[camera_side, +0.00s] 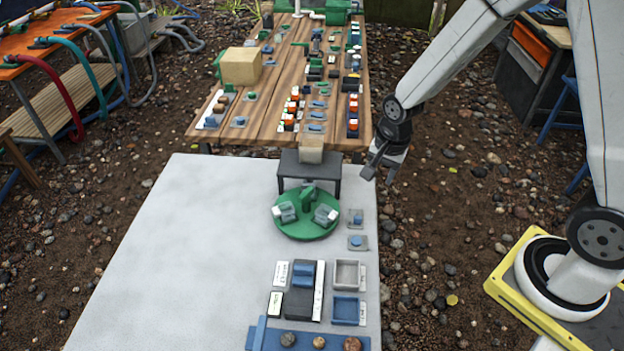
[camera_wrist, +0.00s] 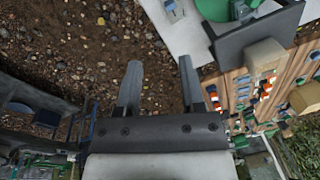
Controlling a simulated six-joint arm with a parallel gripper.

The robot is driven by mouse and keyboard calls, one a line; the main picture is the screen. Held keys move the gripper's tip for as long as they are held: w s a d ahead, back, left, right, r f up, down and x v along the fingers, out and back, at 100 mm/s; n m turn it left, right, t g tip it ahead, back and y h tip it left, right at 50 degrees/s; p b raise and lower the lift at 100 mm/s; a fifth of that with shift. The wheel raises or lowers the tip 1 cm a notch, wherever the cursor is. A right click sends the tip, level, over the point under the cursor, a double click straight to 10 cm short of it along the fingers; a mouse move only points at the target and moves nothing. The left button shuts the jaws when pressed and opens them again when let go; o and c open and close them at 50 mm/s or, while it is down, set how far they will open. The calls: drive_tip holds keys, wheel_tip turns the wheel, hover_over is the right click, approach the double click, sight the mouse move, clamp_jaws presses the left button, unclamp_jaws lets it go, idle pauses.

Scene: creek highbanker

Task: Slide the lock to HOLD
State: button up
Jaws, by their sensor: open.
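A dark block (camera_side: 298,305) with a blue sliding piece (camera_side: 303,273) at its far end lies on the light grey table; it looks like the lock. White labels (camera_side: 281,273) and (camera_side: 275,303) stand along its left side, too small to read. My gripper (camera_side: 379,179) is open and empty, past the table's right edge and well beyond the block, near the dark stand. In the wrist view my gripper (camera_wrist: 159,64) has its two fingers apart over the pebbly ground. The lock is not in the wrist view.
A green turntable (camera_side: 305,231) with grey pieces sits near a dark stand (camera_side: 332,180). Grey and blue trays (camera_side: 346,310) lie right of the block. A wooden table (camera_side: 270,125) crowded with small parts stands behind. The grey table's left side (camera_side: 160,270) is clear.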

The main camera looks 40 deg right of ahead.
sight(358, 217)
drive_tip(key=shift+w+d+f+m+g, duration=0.25)
drive_tip(key=shift+w+f+m, duration=0.65)
drive_tip(key=shift+f+m, duration=1.3)
drive_tip(key=shift+w+d+f+m+g, duration=0.25)
drive_tip(key=shift+w+f+m, duration=0.7)
drive_tip(key=shift+f+m, duration=1.2)
drive_tip(key=shift+w+d+f+m+g, duration=0.25)
drive_tip(key=shift+w+f+m, duration=0.65)
drive_tip(key=shift+f+m, duration=1.25)
drive_tip(key=shift+r+m, duration=0.35)
drive_tip(key=shift+m, duration=0.15)
drive_tip(key=shift+f, duration=4.3)
clamp_jaws()
